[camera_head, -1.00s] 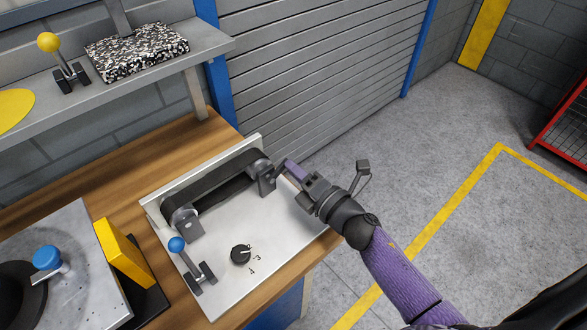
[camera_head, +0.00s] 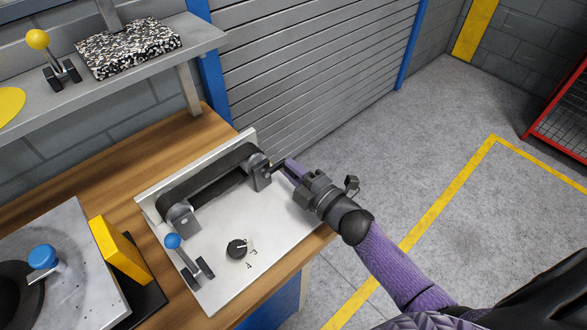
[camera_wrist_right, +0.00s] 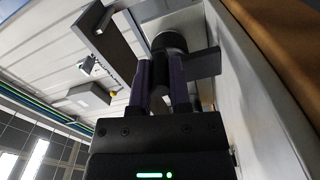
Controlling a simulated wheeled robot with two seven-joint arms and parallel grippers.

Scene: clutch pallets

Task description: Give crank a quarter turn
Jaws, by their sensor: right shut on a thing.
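The crank sits at the right end of the belt unit (camera_head: 205,182), beside the grey bearing block (camera_head: 260,172). My right gripper (camera_head: 282,166) reaches it from the right, and its fingers mostly hide the crank in the head view. In the right wrist view, the two purple fingers of the gripper (camera_wrist_right: 162,82) are closed around the dark round crank handle (camera_wrist_right: 168,43). A flat grey part (camera_wrist_right: 205,63) stands just right of the fingers. My left gripper is in no view.
The light metal panel (camera_head: 215,260) on the wooden bench carries a blue-knobbed lever (camera_head: 173,241) and a black numbered dial (camera_head: 237,249). A yellow block (camera_head: 121,251) stands to the left. A shelf (camera_head: 125,72) overhangs behind.

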